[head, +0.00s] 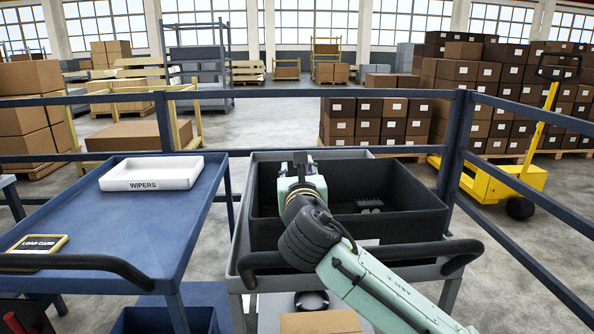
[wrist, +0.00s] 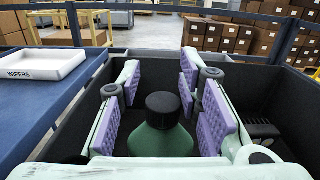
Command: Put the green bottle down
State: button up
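In the wrist view the green bottle (wrist: 162,140) with its black cap (wrist: 163,104) stands upright between the fingers of my gripper (wrist: 160,110). The purple finger pads are on either side of it, with narrow dark gaps between pads and bottle, so my gripper looks open around it. The bottle is inside the black crate (head: 400,228), whose walls also show in the wrist view (wrist: 68,118). The bottle's base is hidden, so I cannot tell whether it touches the crate floor. In the head view my gripper (head: 299,168) is at the crate's left part and my arm hides the bottle.
The crate sits on a grey trolley (head: 237,262). A small dark item (head: 369,205) lies in the crate's right part. A blue table (head: 130,225) at left carries the white WIPERS tray (head: 151,173) and a load card (head: 38,243). Blue railings (head: 460,130) run behind.

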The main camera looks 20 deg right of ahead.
jog(key=shift+o, duration=1.4)
jog(key=shift+f, duration=0.75)
jog(key=shift+r+p, duration=0.7)
jog(key=shift+r, duration=0.1)
jog(key=b+v, duration=0.2)
jog(key=v, duration=0.5)
jog(key=shift+s+a+r, duration=0.15)
